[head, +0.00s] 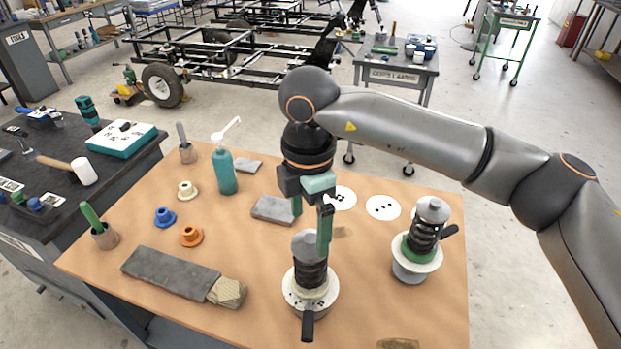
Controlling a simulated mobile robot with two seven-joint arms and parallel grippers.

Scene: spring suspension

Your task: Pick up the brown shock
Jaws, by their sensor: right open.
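Two shocks stand upright on the brown-topped table (238,310). The middle one (311,273) has a grey cap, a dark, possibly brownish spring and a pale collar, and sits in a white round holder (295,299) with a black handle toward the front. The other shock (424,237), to the right, has a grey cap, a black spring and a green collar. My right gripper (311,220) points down over the middle shock's cap, its green-padded fingers apart. One finger overlaps the cap's right side in the picture; I cannot tell whether they touch. My left gripper is out of view.
White discs (383,208) lie behind the shocks. The table's front middle is mostly bare.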

